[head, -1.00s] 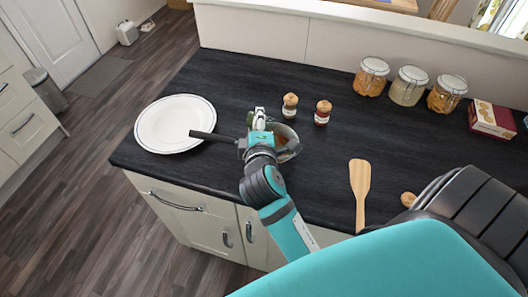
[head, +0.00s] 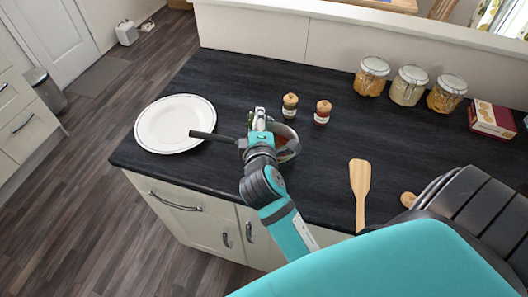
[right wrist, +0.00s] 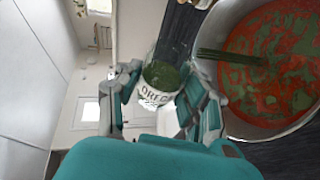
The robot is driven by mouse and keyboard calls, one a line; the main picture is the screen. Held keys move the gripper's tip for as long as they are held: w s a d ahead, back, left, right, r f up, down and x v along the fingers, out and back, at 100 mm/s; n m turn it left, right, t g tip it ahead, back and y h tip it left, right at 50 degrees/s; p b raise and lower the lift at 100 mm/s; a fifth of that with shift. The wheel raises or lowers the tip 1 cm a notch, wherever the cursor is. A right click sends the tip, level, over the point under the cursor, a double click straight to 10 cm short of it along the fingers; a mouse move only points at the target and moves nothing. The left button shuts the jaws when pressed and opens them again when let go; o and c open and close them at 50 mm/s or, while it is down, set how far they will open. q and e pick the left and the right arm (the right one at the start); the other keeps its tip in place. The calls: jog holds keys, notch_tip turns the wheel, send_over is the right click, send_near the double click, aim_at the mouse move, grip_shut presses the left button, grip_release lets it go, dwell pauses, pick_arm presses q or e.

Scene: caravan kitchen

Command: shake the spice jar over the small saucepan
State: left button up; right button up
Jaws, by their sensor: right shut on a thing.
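The small saucepan (head: 294,150) stands on the dark counter with its black handle (head: 212,136) to the left, partly hidden by my right arm. In the right wrist view the saucepan (right wrist: 226,112) holds red sauce with green patches, and a dark green streak crosses above the sauce. My right gripper (head: 260,117) is at the pan's far left side in the head view. It is shut on the spice jar (right wrist: 157,98), a clear jar with green contents and a white label reading "OREG". The jar is beside the pan's rim in the wrist view. My left gripper is not in view.
A white plate (head: 175,124) lies left of the pan. Two small jars, one brown-topped (head: 290,105) and one red (head: 322,112), stand behind it. A wooden spatula (head: 360,185) lies to the right. Storage jars (head: 408,86) and a red box (head: 492,119) stand at the back right.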

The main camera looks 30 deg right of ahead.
jog(key=shift+s+r+m+t+b, duration=0.15)
jog(key=shift+m+t+b, duration=0.25)
jog(key=shift+b, duration=0.25)
jog(key=shift+r, duration=0.1)
dwell(0.8)
jog(key=n+g+p, duration=0.1)
jog(key=p, duration=0.2)
jog(key=n+p, duration=0.1)
jog(key=p, duration=0.3)
jog(key=shift+w+a+r+g+p, duration=0.1)
jog(key=shift+w+g+p, duration=0.2)
jog(key=shift+g, duration=0.1)
jog(key=shift+n, duration=0.3)
jog(key=shift+f, duration=0.4)
